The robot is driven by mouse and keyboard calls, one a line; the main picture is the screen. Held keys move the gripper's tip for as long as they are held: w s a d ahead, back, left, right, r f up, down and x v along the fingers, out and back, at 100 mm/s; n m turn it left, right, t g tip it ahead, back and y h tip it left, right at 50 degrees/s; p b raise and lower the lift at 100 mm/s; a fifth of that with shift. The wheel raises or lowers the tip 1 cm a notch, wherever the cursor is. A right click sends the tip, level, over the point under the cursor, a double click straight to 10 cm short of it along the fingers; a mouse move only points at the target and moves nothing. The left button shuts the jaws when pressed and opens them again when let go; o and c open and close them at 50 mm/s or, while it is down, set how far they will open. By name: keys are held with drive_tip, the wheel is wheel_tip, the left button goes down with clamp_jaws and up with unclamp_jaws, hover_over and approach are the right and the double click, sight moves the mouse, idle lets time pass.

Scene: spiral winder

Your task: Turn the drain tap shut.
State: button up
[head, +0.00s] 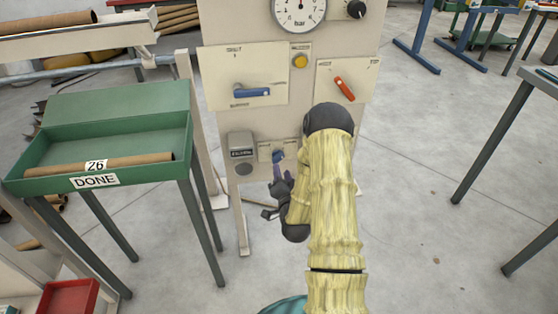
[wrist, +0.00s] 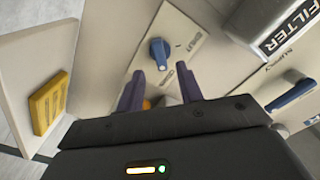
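A small blue tap handle (head: 278,155) sits on a cream plate low on the machine's panel. I take it for the drain tap; I cannot read its label for certain. In the wrist view the blue handle (wrist: 158,52) stands out from its plate, just beyond my fingertips. My gripper (wrist: 160,78) is open, with its two dark fingers apart and nothing seen held between them. In the head view my gripper (head: 280,186) is just below the tap, and my yellow-sleeved arm covers the panel to the right of it.
A filter box (head: 241,141) is left of the tap; it also shows in the wrist view (wrist: 278,38). Above are a blue lever (head: 252,92), a red lever (head: 344,89), an orange button (head: 300,61) and a gauge (head: 299,12). A green table (head: 120,115) stands left.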

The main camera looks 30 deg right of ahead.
sight(279, 160)
drive_tip(key=x, duration=0.6)
drive_tip(key=shift+c, duration=0.5)
clamp_jaws()
